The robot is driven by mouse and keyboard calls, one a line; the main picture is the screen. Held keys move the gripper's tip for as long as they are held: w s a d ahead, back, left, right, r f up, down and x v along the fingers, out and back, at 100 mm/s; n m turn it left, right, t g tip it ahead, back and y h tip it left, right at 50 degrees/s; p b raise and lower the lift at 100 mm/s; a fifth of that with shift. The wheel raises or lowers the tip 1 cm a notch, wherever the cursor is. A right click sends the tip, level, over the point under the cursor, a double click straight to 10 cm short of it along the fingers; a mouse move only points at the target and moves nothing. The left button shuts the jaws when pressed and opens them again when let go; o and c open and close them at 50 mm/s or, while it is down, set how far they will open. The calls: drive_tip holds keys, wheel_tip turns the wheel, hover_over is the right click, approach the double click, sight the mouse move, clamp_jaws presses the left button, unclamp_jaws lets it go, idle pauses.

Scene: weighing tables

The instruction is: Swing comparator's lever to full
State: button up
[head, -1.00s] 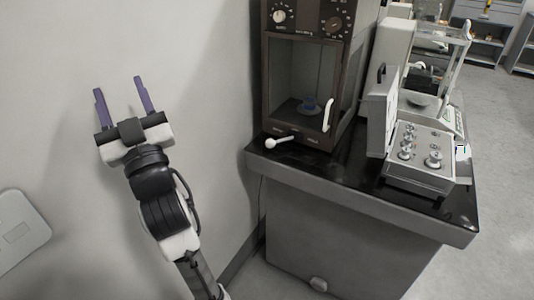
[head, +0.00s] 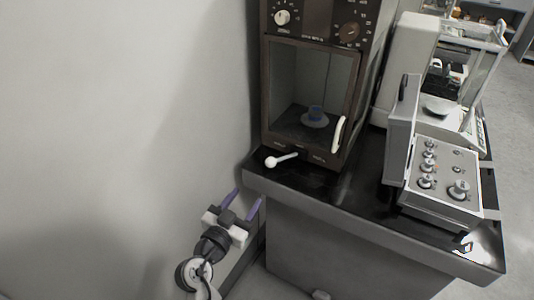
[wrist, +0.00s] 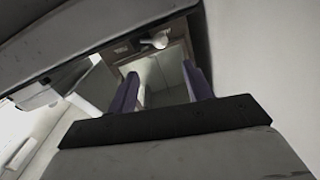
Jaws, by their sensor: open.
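The comparator (head: 312,95) is a dark brown cabinet with a glass front, standing at the left end of the black-topped table. Its white lever (head: 281,159) sticks out at the lower left of the front, with a round knob at its left end. The lever also shows near the top of the wrist view (wrist: 158,40). My gripper (head: 242,199) is open and empty. In the head view it is left of the table's front left corner, lower in the picture than the lever and apart from it. Its purple fingers point up toward the table.
The black table (head: 330,196) has a bare front strip. A plain wall fills the left. A white handle (head: 338,134) is on the comparator's front.

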sight(268, 166)
drive_tip(key=p+x, duration=0.5)
drive_tip(key=x, duration=0.7)
drive_tip(key=shift+w+d+r, duration=0.1)
drive_tip(key=shift+w+d, duration=0.05)
drive_tip(key=shift+w, duration=0.15)
drive_tip(key=shift+w+d, duration=0.3)
drive_tip(key=shift+w, duration=0.2)
clamp_jaws()
